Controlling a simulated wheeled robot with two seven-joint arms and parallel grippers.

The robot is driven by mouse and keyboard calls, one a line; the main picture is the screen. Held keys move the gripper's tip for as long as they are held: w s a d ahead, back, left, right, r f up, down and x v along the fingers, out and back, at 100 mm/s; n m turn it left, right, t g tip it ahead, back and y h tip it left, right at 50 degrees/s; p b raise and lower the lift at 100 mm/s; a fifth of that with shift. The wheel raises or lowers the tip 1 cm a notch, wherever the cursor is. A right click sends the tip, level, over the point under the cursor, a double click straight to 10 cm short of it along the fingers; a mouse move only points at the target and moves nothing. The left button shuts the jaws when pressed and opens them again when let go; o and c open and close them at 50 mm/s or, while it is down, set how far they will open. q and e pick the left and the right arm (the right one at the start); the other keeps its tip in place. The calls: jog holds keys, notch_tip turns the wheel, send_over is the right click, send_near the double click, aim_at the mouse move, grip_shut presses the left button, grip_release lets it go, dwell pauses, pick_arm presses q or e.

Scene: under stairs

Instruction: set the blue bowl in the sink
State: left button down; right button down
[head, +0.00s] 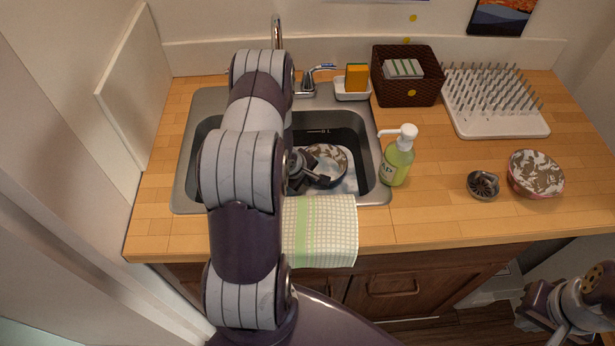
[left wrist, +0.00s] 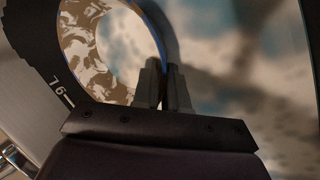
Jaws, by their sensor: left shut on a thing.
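The blue bowl (head: 329,162) is inside the basin of the steel sink (head: 373,196), at its right part. Its inside has a brown and white pattern. In the left wrist view the bowl (left wrist: 85,40) shows a thin blue rim. My left gripper (head: 314,180) reaches down into the basin and is shut on the bowl's rim. Its fingers (left wrist: 164,75) pinch the rim in the left wrist view. I cannot tell whether the bowl touches the sink floor. My right gripper (head: 544,318) is at the lower right, away from the counter, and its jaws are unclear.
A green soap bottle (head: 397,161) stands just right of the sink. A towel (head: 320,230) hangs over the front edge. A strainer (head: 483,185), a reddish patterned bowl (head: 536,174), a dish rack (head: 497,123), a basket (head: 408,91) and a sponge (head: 356,77) in a dish occupy the counter.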

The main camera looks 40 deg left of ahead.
pick_arm(q)
jog(key=c, duration=1.2)
grip_release()
jog(key=shift+f, duration=0.1)
jog(key=shift+o, duration=0.2)
jog(key=shift+r, duration=0.3)
jog(key=s+d+r+m+g+y+p, duration=0.1)
jog(key=s+d+r+m+p, duration=0.15)
jog(key=r, duration=0.55)
jog(key=s+d+r+m+p, duration=0.1)
jog(key=s+r+m, duration=0.15)
jog(key=r, duration=0.55)
jog(key=s+d+r+m+g, duration=0.1)
jog(key=s+d+r+m, duration=0.3)
jog(key=d+m, duration=0.2)
jog(key=s+d+r+m+g, duration=0.1)
jog(key=s+d+r+m, duration=0.3)
jog(key=d, duration=0.5)
jog(key=shift+r+m+g+h, duration=0.3)
jog(key=shift+m+g, duration=0.1)
jog(key=shift+m, duration=0.6)
jog(key=shift+s, duration=0.1)
